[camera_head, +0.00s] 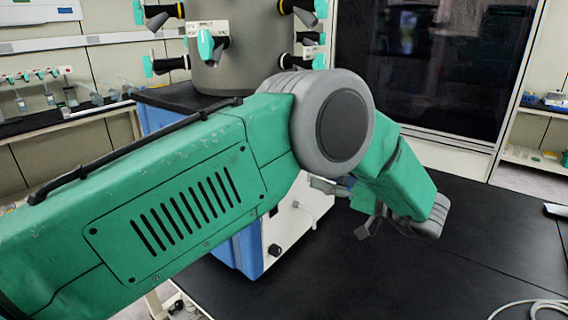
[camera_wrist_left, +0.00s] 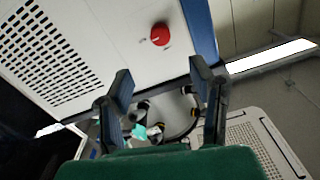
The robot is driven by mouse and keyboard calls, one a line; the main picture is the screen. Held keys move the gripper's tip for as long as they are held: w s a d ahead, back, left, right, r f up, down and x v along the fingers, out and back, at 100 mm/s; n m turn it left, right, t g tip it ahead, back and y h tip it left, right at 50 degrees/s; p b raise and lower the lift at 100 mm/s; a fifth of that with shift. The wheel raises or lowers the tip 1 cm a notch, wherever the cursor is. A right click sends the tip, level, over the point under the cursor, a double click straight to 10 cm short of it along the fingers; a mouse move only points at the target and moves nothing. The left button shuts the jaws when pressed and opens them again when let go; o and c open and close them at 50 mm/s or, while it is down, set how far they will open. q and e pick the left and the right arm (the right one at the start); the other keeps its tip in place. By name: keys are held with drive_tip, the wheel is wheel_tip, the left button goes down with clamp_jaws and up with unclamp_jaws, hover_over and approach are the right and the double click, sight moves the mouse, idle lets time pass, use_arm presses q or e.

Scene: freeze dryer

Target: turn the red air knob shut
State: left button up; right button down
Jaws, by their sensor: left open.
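The red air knob (camera_wrist_left: 160,34) sits on the white panel (camera_wrist_left: 110,32) of the freeze dryer in the left wrist view. My left gripper (camera_wrist_left: 162,78) is open and empty. Its two dark fingers stand apart, and the knob shows beyond their tips, between them in picture width, not touched. In the head view my left arm crosses the machine, and the gripper (camera_head: 350,207) is partly hidden behind the wrist, beside the dryer's front. The red knob is hidden in the head view. My right gripper is not in view.
The freeze dryer's grey drum (camera_head: 245,55) with several teal-handled valves stands behind my arm. A small black knob (camera_head: 275,250) is low on its white front. A white cable (camera_head: 530,308) lies at the front right.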

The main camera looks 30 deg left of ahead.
use_arm(q)
drive_tip(key=a+p, duration=0.1)
drive_tip(key=a, duration=0.3)
drive_tip(key=a+p, duration=0.1)
drive_tip(key=a, duration=0.3)
drive_tip(key=w+a+p, duration=0.1)
drive_tip(key=a, duration=0.3)
drive_tip(key=shift+a+p, duration=0.25)
drive_tip(key=shift+p, duration=0.15)
drive_tip(key=shift+a, duration=0.5)
drive_tip(key=c, duration=0.6)
drive_tip(key=shift+d, duration=0.1)
clamp_jaws()
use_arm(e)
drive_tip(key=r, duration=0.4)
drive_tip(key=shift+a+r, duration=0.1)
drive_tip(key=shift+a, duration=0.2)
